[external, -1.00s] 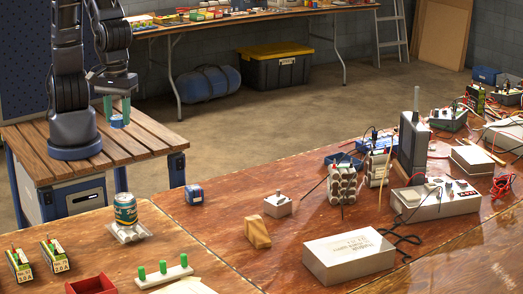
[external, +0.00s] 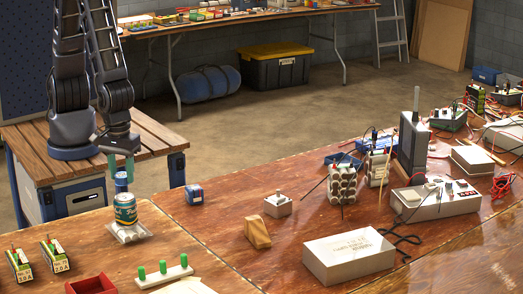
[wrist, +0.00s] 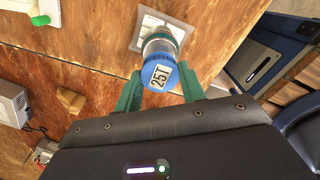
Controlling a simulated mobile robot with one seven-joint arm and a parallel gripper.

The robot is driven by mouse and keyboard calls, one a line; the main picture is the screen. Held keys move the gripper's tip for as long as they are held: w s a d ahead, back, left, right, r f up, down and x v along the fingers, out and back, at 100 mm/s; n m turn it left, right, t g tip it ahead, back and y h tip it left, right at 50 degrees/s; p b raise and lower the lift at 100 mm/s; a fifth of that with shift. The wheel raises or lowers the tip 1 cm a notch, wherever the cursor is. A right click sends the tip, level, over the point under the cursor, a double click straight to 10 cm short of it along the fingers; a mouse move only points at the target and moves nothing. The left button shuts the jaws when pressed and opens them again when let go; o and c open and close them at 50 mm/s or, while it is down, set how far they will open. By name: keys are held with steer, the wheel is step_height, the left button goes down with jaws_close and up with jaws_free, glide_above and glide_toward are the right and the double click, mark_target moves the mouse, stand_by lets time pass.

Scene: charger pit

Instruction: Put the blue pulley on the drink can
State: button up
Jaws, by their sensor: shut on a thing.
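The blue pulley (external: 121,181) is a small blue cylinder, and its top reads "25T" in the wrist view (wrist: 158,74). My gripper (external: 121,165) has its green fingers shut on the pulley, one on each side in the wrist view (wrist: 160,72). The can also shows partly behind the pulley in the wrist view (wrist: 167,39). The pulley's underside is at the can's top; I cannot tell whether they touch.
The can stands on a pale tray (external: 130,236). A blue box (external: 194,194) and a wooden block (external: 257,232) are to its right. A rack with green pegs (external: 163,275) and a red tray (external: 90,284) are in front.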

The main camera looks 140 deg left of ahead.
mark_target(122, 175)
steer(key=shift+f, duration=1.95)
steer(key=shift+f, duration=0.1)
steer(key=o, duration=1)
